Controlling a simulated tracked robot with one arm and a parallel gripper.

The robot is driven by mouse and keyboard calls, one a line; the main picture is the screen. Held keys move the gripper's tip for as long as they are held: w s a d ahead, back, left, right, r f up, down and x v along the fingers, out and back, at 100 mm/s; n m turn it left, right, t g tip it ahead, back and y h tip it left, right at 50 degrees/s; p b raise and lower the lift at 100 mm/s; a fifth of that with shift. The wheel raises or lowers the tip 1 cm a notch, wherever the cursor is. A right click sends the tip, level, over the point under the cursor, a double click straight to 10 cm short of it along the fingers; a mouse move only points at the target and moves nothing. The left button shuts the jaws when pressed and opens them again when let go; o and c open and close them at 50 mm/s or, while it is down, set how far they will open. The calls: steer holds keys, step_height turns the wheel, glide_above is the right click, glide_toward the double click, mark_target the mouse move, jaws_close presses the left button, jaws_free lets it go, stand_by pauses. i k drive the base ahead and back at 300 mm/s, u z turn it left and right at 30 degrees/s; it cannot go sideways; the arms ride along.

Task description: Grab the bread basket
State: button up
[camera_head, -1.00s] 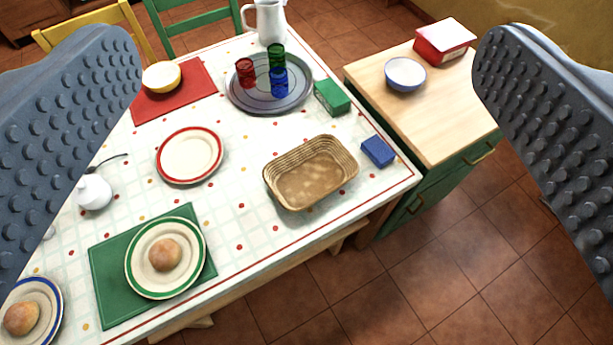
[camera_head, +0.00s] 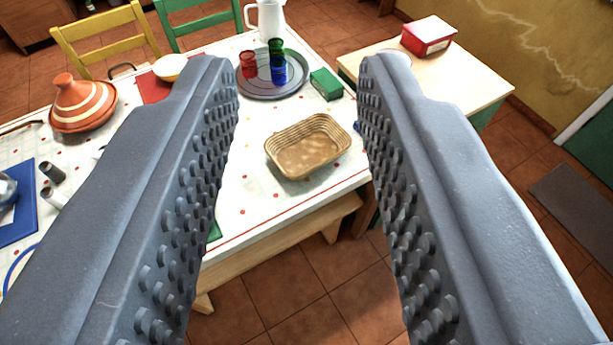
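The bread basket (camera_head: 308,147) is a tan woven, rounded rectangular basket, and it looks empty. My gripper (camera_head: 300,85) shows as two large grey studded fingers, one at each side of the picture. The fingers are apart with nothing between them. The basket shows in the gap between the fingers, beyond them and not visibly touched by either.
A round grey tray (camera_head: 264,88) with red, green and blue glasses stands behind the basket. A green box (camera_head: 326,84) lies behind it to the right. A wooden-topped cabinet (camera_head: 470,85) with a red box (camera_head: 428,36) adjoins the right. A striped tagine (camera_head: 82,103) stands left.

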mark_target(299, 151)
steer(key=k, duration=0.5)
steer(key=z, duration=2.2)
steer(key=i, duration=0.85)
steer(key=u, duration=2.65)
steer(key=i, duration=0.95)
